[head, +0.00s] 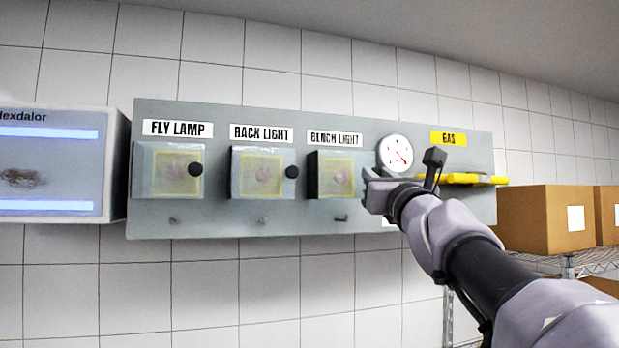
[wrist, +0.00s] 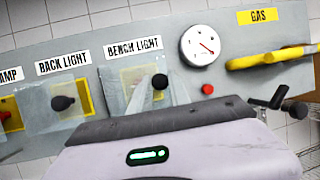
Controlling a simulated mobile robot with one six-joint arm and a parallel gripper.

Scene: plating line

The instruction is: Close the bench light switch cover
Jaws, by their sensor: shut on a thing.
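The bench light switch cover (head: 334,175) is a clear box over a yellow plate, below the BENCH LIGHT label on the grey wall panel. It also shows in the wrist view (wrist: 120,92), with its black knob (wrist: 160,82) in front of the plate. My gripper (head: 368,190) is at the right side of this cover in the head view and hides the knob there. In the wrist view my gripper (wrist: 161,92) is shut on the knob, its fingers reaching up from the wide body. I cannot tell whether the cover sits flush or stands slightly ajar.
The fly lamp cover (head: 168,172) and rack light cover (head: 261,174) are to the left, each with a black knob. A gauge (head: 395,154), a yellow gas handle (head: 476,180) and a red button (wrist: 207,88) lie to the right. Cardboard boxes (head: 545,220) stand on a rack.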

